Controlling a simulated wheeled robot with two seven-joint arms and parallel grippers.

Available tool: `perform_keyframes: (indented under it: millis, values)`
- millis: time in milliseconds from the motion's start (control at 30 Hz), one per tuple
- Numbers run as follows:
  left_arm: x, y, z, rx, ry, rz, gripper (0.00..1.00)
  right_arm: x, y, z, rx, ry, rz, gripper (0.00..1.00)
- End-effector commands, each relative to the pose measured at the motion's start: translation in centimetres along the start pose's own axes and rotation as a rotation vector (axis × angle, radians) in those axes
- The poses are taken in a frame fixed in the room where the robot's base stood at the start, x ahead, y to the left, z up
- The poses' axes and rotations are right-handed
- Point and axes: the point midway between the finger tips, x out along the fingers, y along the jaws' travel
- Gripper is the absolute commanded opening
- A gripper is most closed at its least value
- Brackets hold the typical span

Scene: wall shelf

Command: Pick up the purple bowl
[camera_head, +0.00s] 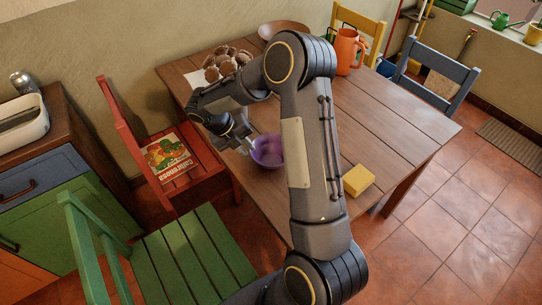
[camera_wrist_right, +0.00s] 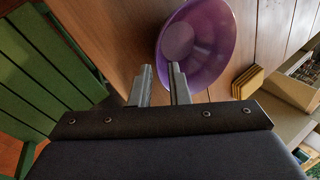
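The purple bowl (camera_head: 267,152) stands upright on the wooden table near its left front edge, partly hidden by my right arm. In the right wrist view the bowl (camera_wrist_right: 210,45) shows its inside at top centre. My right gripper (camera_head: 246,143) is at the bowl's left side. In the wrist view its two fingers (camera_wrist_right: 161,72) are apart, with nothing seen clamped between them. One fingertip overlaps the bowl's inside and the other lies outside the rim. I cannot tell whether either touches the bowl. My left gripper is not in view.
The wooden table (camera_head: 400,125) also holds brown round items (camera_head: 222,65), a wide brown bowl (camera_head: 284,27), an orange pitcher (camera_head: 347,50) and a yellow sponge-like block (camera_head: 358,180). A red chair (camera_head: 190,165) with a book and a green chair (camera_head: 190,255) stand close to the table.

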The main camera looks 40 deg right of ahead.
Motion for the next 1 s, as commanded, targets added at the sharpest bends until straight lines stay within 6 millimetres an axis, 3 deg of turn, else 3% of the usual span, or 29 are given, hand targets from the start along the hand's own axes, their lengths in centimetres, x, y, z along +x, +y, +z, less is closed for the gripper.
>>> perform_keyframes:
  millis: [500,767,900,1000]
  values:
    - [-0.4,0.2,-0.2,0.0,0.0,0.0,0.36,6.6,0.0,0.7,0.002,0.003,0.001,0.16]
    - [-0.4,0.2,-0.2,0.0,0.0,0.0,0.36,7.0,0.0,0.7,0.003,0.001,0.001,0.16]
    - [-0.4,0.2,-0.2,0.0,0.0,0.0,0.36,7.0,0.0,0.7,0.003,0.001,0.001,0.01]
    - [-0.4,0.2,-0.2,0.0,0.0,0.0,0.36,7.0,0.0,0.7,0.003,0.0,0.001,0.0]
